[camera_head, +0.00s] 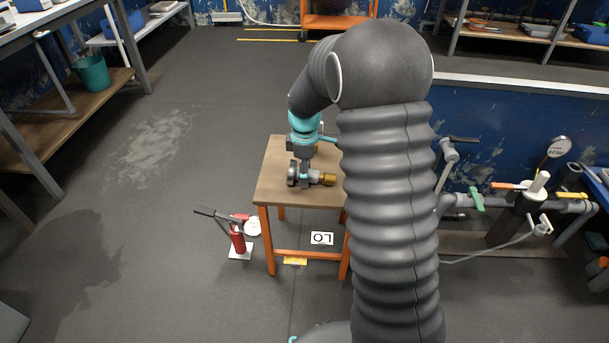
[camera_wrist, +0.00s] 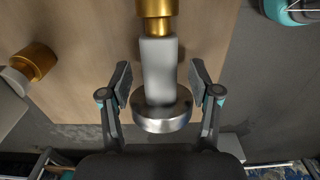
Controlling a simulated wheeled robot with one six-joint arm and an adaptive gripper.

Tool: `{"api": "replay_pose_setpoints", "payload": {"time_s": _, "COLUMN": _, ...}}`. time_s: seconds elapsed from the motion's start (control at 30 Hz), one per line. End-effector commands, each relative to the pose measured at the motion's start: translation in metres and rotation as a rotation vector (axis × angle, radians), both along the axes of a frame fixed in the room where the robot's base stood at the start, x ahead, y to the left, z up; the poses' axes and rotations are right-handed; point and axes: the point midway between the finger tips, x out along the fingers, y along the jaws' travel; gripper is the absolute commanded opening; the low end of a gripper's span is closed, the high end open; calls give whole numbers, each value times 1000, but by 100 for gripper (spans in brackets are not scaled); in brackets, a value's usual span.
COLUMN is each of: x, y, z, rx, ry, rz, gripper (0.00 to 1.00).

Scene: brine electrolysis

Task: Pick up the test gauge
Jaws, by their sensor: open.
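The test gauge appears to be the part with a silver disc, grey stem and brass fitting (camera_wrist: 162,118), lying on the wooden table. In the head view its brass end (camera_head: 328,179) points right, with the disc on the left. My gripper (camera_wrist: 160,75) is open in the wrist view, with one finger on each side of the grey stem. A gap shows between each finger and the stem. In the head view my gripper (camera_head: 304,178) is over the table at the gauge and partly covers it. No dial face is visible.
Another brass-ended grey piece (camera_wrist: 36,62) lies at the left in the wrist view. The small table (camera_head: 275,190) has orange legs. A red hand pump (camera_head: 238,240) stands on the floor to its left. Pipework with a dial gauge (camera_head: 559,147) is at the right. Floor at left is clear.

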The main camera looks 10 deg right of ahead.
Motion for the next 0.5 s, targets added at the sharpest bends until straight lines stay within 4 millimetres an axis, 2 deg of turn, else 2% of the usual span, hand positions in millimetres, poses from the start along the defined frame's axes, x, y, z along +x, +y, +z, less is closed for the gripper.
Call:
{"api": "replay_pose_setpoints", "payload": {"time_s": 0.23, "x": 0, "y": 0, "z": -2, "rx": 0, "ry": 0, "rz": 0, "gripper": 62}}
{"api": "replay_pose_setpoints", "payload": {"time_s": 0.27, "x": 0, "y": 0, "z": -2, "rx": 0, "ry": 0, "rz": 0, "gripper": 57}}
{"api": "replay_pose_setpoints", "payload": {"time_s": 0.4, "x": 0, "y": 0, "z": -2, "rx": 0, "ry": 0, "rz": 0, "gripper": 22}}
{"api": "replay_pose_setpoints", "payload": {"time_s": 0.5, "x": 0, "y": 0, "z": -2, "rx": 0, "ry": 0, "rz": 0, "gripper": 0}}
